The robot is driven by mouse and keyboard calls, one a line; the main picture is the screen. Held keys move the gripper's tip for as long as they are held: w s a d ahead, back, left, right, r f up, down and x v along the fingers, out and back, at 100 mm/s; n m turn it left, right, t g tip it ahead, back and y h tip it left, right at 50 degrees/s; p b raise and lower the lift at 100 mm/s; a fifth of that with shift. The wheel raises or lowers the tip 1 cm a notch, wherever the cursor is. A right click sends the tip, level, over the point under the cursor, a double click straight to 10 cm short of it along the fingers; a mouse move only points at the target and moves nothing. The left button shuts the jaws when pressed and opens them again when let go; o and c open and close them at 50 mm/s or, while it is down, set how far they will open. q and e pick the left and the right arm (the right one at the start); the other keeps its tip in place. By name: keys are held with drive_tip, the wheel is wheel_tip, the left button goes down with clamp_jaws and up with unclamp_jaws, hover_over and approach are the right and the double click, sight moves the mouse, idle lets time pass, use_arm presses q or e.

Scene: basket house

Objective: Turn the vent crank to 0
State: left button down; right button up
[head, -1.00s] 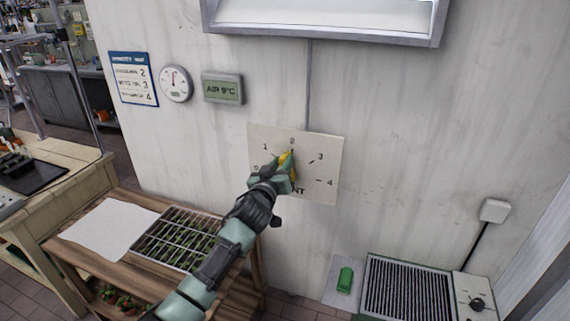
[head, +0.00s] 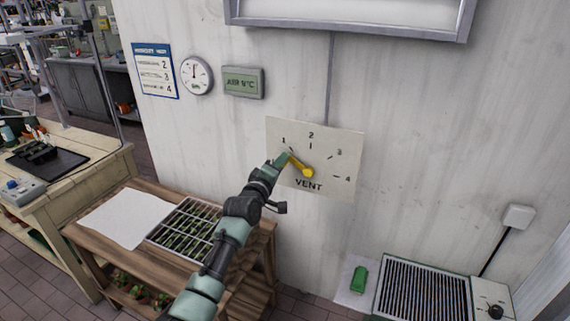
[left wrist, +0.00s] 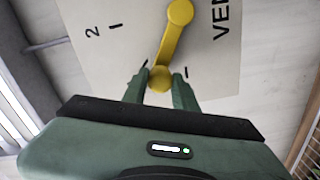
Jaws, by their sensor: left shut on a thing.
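My left gripper (head: 283,161) is shut on the crank's outer end. In the left wrist view the yellow crank (left wrist: 175,38) runs down to its knob between the fingers of my left gripper (left wrist: 160,88). My right gripper is not in view.
A wooden bench with a seedling tray (head: 187,229) and a white sheet (head: 125,219) stands below left. A blue card (head: 155,70), a dial gauge (head: 197,75) and an air display (head: 243,82) hang on the wall. A grilled heater (head: 425,290) is at lower right.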

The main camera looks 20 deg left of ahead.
use_arm(q)
drive_tip(key=shift+a+f+n+b, duration=0.2)
drive_tip(key=shift+f+n+b, duration=0.25)
drive_tip(key=shift+f+n, duration=0.45)
drive_tip(key=shift+a+f+n+b, duration=0.15)
drive_tip(key=shift+f+n+b, duration=0.3)
drive_tip(key=shift+f+n, duration=0.45)
drive_tip(key=shift+a+f+n+b, duration=0.2)
drive_tip(key=shift+f+n+b, duration=0.35)
drive_tip(key=shift+n, duration=0.55)
drive_tip(key=c, duration=1.2)
unclamp_jaws()
drive_tip(key=shift+o, duration=0.4)
drive_tip(key=shift+r, duration=0.1)
drive_tip(key=s, duration=0.7)
drive_tip(key=shift+s+a, duration=0.2)
drive_tip(key=shift+s, duration=0.2)
drive_tip(key=shift+r, duration=0.1)
